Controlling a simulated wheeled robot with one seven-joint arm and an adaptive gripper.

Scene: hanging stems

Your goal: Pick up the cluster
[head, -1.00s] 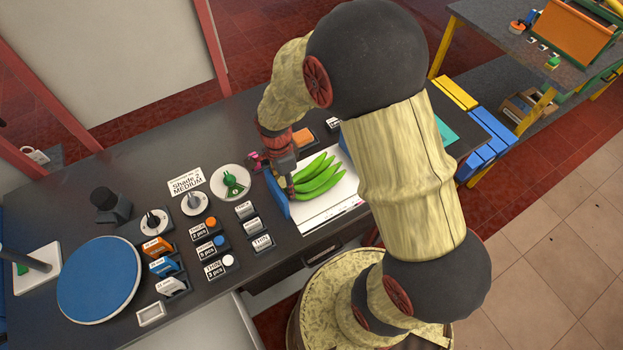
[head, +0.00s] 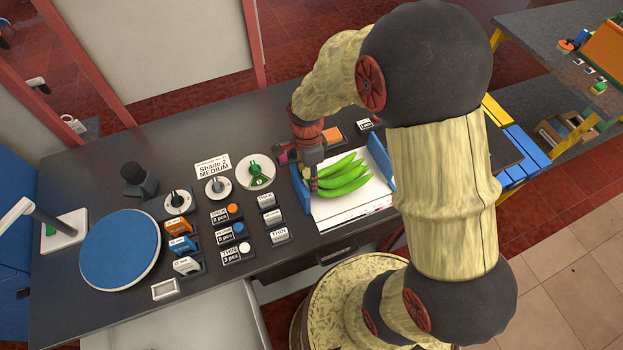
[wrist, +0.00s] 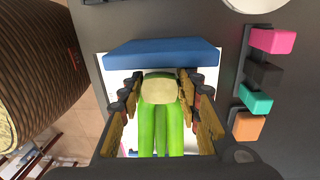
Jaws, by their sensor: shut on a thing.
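The cluster of green bananas (head: 346,176) lies in a white tray with blue end walls (head: 380,162). In the wrist view the cluster (wrist: 162,126) shows its pale cut crown between my fingers, with the green fruit running down the picture. My gripper (head: 313,184) is at the cluster's left end in the head view, beside the tray's left blue wall. In the wrist view my gripper (wrist: 165,100) is shut on the crown, one finger on each side. The cluster looks to be at tray level; I cannot tell whether it touches the floor. The fruit's lower ends are cut off in the wrist view.
A blue round disc (head: 120,250), several labelled card holders (head: 228,234) and dials (head: 257,171) stand left of the tray. Coloured blocks (wrist: 262,77) sit close by on the right in the wrist view. Blue and yellow bins (head: 525,145) stand beyond the bench.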

